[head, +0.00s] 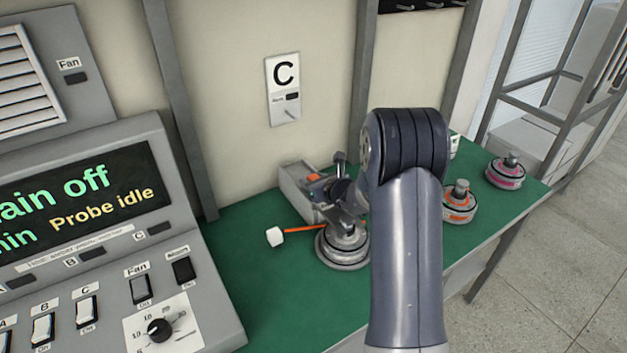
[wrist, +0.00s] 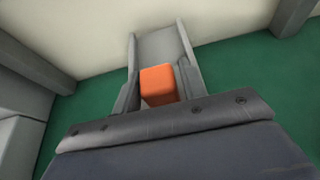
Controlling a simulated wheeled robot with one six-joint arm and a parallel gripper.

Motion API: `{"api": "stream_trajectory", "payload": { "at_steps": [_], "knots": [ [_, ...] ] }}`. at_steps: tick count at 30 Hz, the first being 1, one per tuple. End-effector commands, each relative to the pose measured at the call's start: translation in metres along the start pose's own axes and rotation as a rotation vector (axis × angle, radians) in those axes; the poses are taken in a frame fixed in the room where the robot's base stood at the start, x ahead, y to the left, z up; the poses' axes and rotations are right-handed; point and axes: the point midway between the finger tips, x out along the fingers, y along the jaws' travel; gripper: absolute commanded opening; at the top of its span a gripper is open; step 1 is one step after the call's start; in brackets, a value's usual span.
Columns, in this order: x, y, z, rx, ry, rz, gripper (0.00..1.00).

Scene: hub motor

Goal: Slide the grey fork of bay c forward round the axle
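Under the C sign (head: 283,88), a grey channel-like housing (head: 296,187) stands on the green bench against the wall. An orange block (head: 313,177) shows at it, and in the wrist view this block (wrist: 158,84) sits before the grey channel (wrist: 160,48). My gripper's fingers (wrist: 159,82) lie on both sides of the orange block, with no clear gap. The grey fork's prongs are not clearly seen; my gripper and arm hide much of that area. The round hub motor (head: 343,248) stands in front, partly covered by my wrist.
An orange rod with a white block (head: 275,236) sticks out left of the motor. An orange-ringed motor (head: 461,203) and a pink-ringed one (head: 506,171) stand to the right. A control panel (head: 90,220) fills the left. Bare green bench (head: 235,240) lies between.

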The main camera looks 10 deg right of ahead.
Motion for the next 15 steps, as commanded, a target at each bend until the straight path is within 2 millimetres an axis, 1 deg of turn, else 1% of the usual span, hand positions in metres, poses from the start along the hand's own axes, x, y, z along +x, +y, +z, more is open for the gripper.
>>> {"api": "stream_trajectory", "payload": {
  "at_steps": [5, 8, 11, 15],
  "knots": [
    [-0.003, 0.000, 0.000, 0.000, -0.001, 0.000, 0.40],
    [-0.011, 0.000, 0.000, -0.001, -0.002, -0.001, 0.40],
    [-0.026, -0.001, 0.000, 0.000, -0.002, -0.002, 0.40],
    [-0.052, -0.001, 0.000, 0.000, -0.002, -0.002, 0.40]
  ]
}}
